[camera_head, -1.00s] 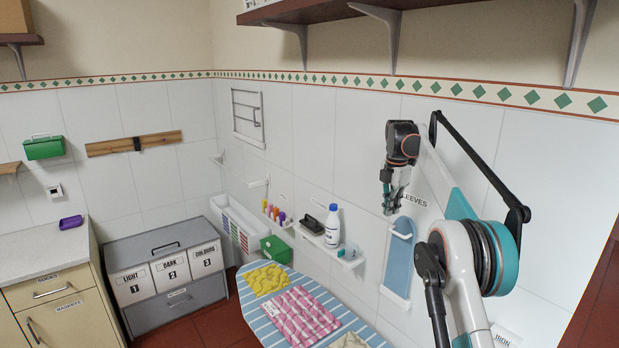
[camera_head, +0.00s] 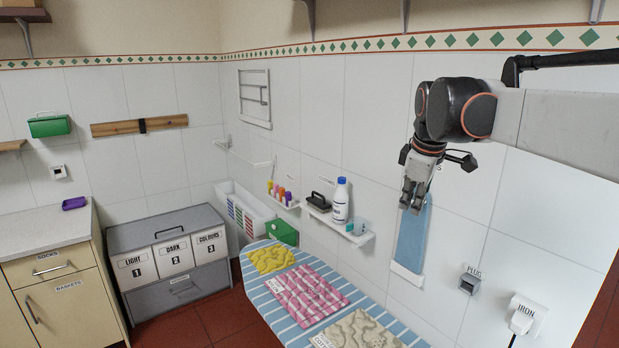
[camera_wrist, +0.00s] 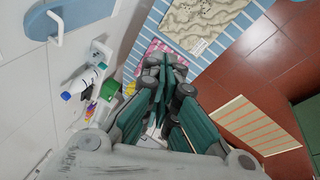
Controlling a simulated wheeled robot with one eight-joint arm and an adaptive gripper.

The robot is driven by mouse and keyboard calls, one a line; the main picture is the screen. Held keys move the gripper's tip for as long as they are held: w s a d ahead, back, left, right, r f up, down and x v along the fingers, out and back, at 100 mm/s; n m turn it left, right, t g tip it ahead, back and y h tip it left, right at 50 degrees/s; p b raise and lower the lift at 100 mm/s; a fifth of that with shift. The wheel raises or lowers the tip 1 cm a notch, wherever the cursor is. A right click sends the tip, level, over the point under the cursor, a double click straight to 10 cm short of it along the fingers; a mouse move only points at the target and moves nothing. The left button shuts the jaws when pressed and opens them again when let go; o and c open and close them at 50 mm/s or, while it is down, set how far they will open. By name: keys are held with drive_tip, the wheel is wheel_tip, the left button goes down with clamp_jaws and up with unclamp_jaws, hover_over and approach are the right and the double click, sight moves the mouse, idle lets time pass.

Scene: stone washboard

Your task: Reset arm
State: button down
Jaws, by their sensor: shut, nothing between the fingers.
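My gripper (camera_head: 412,194) hangs in the air in front of the blue sleeve board on the wall, in the upper right of the head view. Its fingers are shut with nothing between them and point down. In the wrist view my gripper (camera_wrist: 163,75) shows its fingers together over the ironing board area. My arm reaches in from the right edge of the head view.
A striped ironing board (camera_head: 262,300) holds yellow, pink checked and beige cloths. A wall shelf (camera_head: 352,236) carries a white bottle (camera_head: 341,200). The blue sleeve board (camera_head: 413,240) hangs beside it. A grey hamper (camera_head: 190,285) stands at left. An iron bracket (camera_head: 524,314) is at right.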

drive_tip(key=s+a+f+m+t+b, duration=0.3)
drive_tip(key=s+f+m+b, duration=0.7)
drive_tip(key=s+f, duration=1.8)
drive_tip(key=shift+s+f+m+b, duration=0.25)
drive_tip(key=shift+s+m+b, duration=0.15)
drive_tip(key=shift+s+b, duration=0.5)
